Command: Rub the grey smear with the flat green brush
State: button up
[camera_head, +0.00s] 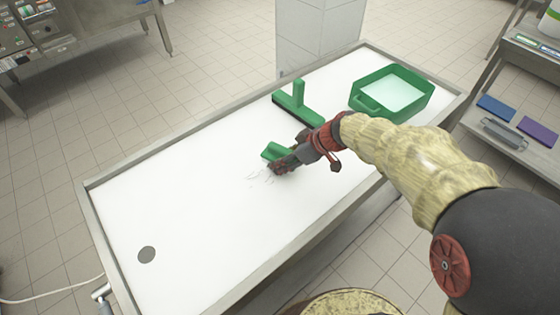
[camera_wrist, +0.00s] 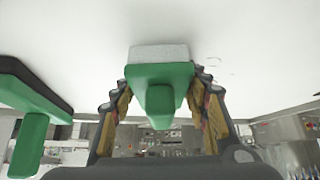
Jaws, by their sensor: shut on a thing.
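My gripper (camera_head: 281,166) is shut on a green brush (camera_head: 272,151) near the middle of the white table. In the wrist view the brush (camera_wrist: 160,76) sits between both fingers, with its pale bristle pad (camera_wrist: 158,53) facing the table. I cannot tell whether the pad touches the surface. A faint grey smear (camera_head: 258,173) of thin marks lies on the table just left of the gripper. A few faint marks also show right of the brush in the wrist view (camera_wrist: 214,62). The gripper may hide part of the smear.
A green T-shaped squeegee (camera_head: 298,104) lies behind the gripper; it is at the left in the wrist view (camera_wrist: 30,100). A green basin (camera_head: 425,101) with pale liquid stands at the back right.

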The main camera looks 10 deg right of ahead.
aim_at(269, 175)
jog(key=shift+w+d, duration=0.7)
jog(key=shift+d, duration=0.3)
jog(key=shift+s+d, duration=0.4)
jog(key=shift+s, duration=0.25)
jog(key=shift+s+a+f, duration=0.15)
jog(key=shift+s+a, duration=0.55)
jog(key=shift+a, duration=0.2)
jog(key=shift+s+a+f, duration=0.15)
jog(key=shift+s+a, duration=0.5)
jog(key=shift+a, duration=0.2)
jog(key=shift+s+a, duration=0.8)
jog(key=shift+a, duration=0.3)
jog(key=shift+s+a+r, duration=0.1)
jog(key=shift+s+a, duration=0.45)
jog(key=shift+a, duration=0.25)
jog(key=shift+s+a, duration=0.5)
jog(key=shift+a, duration=0.3)
jog(key=shift+s+a+r, duration=0.15)
jog(key=shift+s+a, duration=0.35)
jog(key=shift+a, duration=0.3)
jog(key=shift+s+a+r, duration=0.15)
jog(key=shift+s+a, duration=0.3)
jog(key=shift+a, duration=0.35)
jog(key=shift+r, duration=0.15)
jog(key=shift+r+p, duration=1.05)
jog(key=shift+r, duration=1.85)
